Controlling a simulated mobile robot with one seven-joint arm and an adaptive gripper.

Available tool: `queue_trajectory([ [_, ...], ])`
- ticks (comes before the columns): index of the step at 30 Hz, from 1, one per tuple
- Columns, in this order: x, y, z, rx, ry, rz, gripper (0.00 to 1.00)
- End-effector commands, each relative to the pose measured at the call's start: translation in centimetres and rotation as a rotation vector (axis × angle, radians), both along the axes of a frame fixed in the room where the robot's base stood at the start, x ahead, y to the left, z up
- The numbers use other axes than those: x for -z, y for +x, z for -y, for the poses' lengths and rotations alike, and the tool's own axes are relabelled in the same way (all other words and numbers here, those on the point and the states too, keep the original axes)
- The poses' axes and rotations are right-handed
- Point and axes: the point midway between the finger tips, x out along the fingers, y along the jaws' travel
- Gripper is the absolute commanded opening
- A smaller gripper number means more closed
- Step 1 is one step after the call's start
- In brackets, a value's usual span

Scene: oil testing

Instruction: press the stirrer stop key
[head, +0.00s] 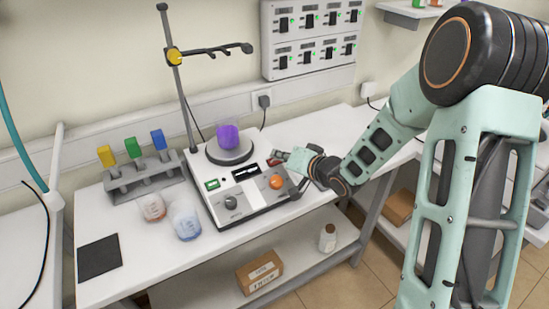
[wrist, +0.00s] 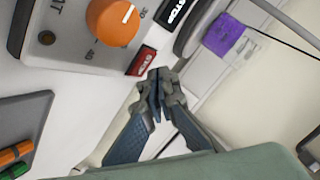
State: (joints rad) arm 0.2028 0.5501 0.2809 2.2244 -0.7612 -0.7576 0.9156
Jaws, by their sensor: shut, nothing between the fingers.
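The stirrer (head: 232,204) is a white box on the bench with a round plate and a purple object (head: 228,136) on it. Its front has a green key (head: 212,184), a dark display and an orange knob (head: 276,182). In the head view my gripper (head: 281,158) is at the stirrer's right edge.
A stand (head: 180,90) with a clamp arm rises behind the stirrer. Two beakers (head: 184,220) and a rack (head: 140,175) with yellow, green and blue items stand left. A black mat (head: 99,257) lies front left. Green and orange items lie on a dark surface (wrist: 40,105).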

Motion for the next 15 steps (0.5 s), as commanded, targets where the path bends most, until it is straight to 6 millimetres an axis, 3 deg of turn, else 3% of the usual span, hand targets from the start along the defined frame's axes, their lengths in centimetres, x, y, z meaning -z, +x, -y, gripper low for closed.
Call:
queue_trajectory([
  [10,-0.2,0.0,0.0,0.0,0.0,0.0,0.0],
  [15,-1.3,-0.3,0.2,0.001,0.0,0.001,0.0],
])
